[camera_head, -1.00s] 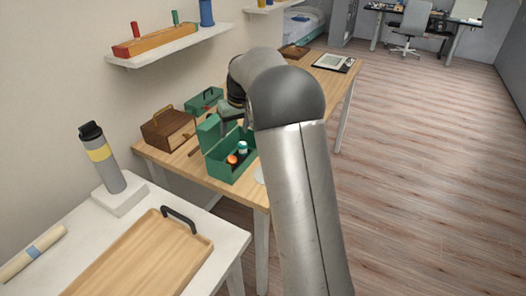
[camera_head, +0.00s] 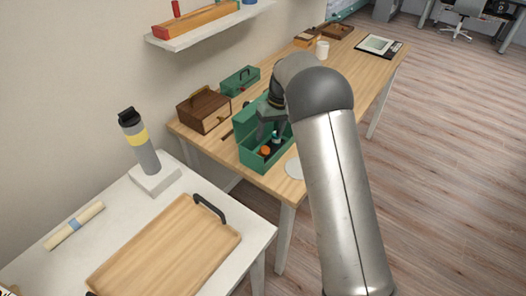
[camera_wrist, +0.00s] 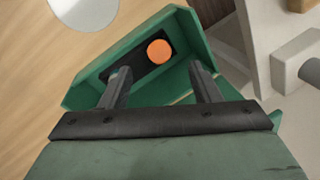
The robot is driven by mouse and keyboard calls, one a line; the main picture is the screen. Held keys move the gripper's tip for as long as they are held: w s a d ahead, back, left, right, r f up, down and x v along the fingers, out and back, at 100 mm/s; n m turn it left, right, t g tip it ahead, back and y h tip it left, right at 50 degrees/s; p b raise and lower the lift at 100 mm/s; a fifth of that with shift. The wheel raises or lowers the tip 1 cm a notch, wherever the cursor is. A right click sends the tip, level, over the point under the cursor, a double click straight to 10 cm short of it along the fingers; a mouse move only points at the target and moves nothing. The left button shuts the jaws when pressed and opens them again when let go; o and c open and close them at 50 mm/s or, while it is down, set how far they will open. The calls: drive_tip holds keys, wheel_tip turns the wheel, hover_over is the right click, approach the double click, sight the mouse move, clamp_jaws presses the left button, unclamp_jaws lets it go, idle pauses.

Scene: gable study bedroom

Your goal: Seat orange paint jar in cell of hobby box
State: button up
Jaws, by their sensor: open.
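The green hobby box (camera_head: 252,160) stands open on the wooden table, its lid raised at the back left. The orange paint jar (camera_head: 265,151) is inside it, near its front. In the wrist view, the jar's round orange top (camera_wrist: 159,52) shows over the dark insert (camera_wrist: 135,63); how deep it sits cannot be told. A teal and white jar (camera_head: 276,137) stands behind it in the box, partly hidden by my gripper. My gripper (camera_wrist: 160,78) is open above the box. The orange jar shows beyond the fingertips, between their lines, apparently not touched.
A brown wooden case (camera_head: 203,110) and a smaller green box (camera_head: 240,81) stand behind the hobby box. A white disc (camera_head: 294,168) lies to its right. A white table (camera_head: 110,205) with a wooden tray (camera_head: 165,250) and a bottle (camera_head: 139,142) is nearer.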

sight(265, 149)
drive_tip(key=shift+p+x, duration=0.75)
drive_tip(key=shift+x, duration=2.65)
drive_tip(key=c, duration=1.1)
drive_tip(key=shift+c, duration=0.5)
drive_tip(key=shift+r, duration=0.2)
